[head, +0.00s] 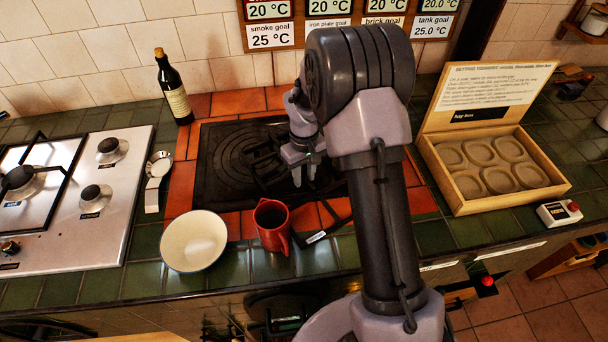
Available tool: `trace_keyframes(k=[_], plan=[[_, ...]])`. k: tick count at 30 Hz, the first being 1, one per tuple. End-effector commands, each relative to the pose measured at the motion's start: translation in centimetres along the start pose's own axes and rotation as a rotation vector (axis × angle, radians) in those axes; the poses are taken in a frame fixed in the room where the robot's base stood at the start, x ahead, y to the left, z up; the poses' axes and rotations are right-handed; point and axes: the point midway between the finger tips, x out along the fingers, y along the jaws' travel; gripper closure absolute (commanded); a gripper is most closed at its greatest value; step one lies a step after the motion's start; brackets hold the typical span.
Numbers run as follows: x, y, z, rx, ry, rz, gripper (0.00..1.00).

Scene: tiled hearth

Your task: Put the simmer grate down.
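A dark grate with crossed bars, which looks like the simmer grate (264,166), is over the right part of the black iron plate (222,158). Black on black, its outline is hard to read, and I cannot tell whether it rests on the plate or hangs just above it. My gripper (305,176) points down at the grate's right side, its pale fingers close against the dark bars. My arm hides the plate's right part, and I cannot see whether the fingers are closed on a bar.
Red tiles frame the plate. A white bowl (194,241) and a red mug (271,225) stand in front of it; a dark bottle (176,92) stands behind. A gas hob (75,215) is at left, an open wooden box (490,202) at right.

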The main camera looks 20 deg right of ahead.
Motion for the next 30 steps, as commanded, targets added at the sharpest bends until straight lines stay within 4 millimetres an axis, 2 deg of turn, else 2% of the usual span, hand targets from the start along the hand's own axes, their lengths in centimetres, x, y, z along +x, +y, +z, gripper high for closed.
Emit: trace_keyframes(k=[2,5,12,15,20,22,23,26,27,29,30], plan=[[-0.1,0.0,0.0,0.0,0.0,0.0,0.71],[-1.6,0.0,-0.1,-0.001,0.002,0.001,0.71],[-8.6,0.0,-0.1,0.0,0.003,0.001,0.71],[-10.7,0.0,-0.1,-0.001,0.003,0.001,0.71],[-12.7,-0.1,0.1,0.005,0.006,0.0,0.71],[-14.9,-0.8,0.7,0.03,0.033,0.0,0.71],[-16.4,-1.3,1.2,0.05,0.054,0.0,0.71],[-22.9,-4.1,4.7,0.154,0.152,-0.015,0.71],[-25.2,-5.5,6.6,0.203,0.195,-0.027,0.71],[-28.1,-7.4,9.8,0.274,0.259,-0.051,0.71],[-29.5,-8.7,12.0,0.321,0.3,-0.07,0.71]])
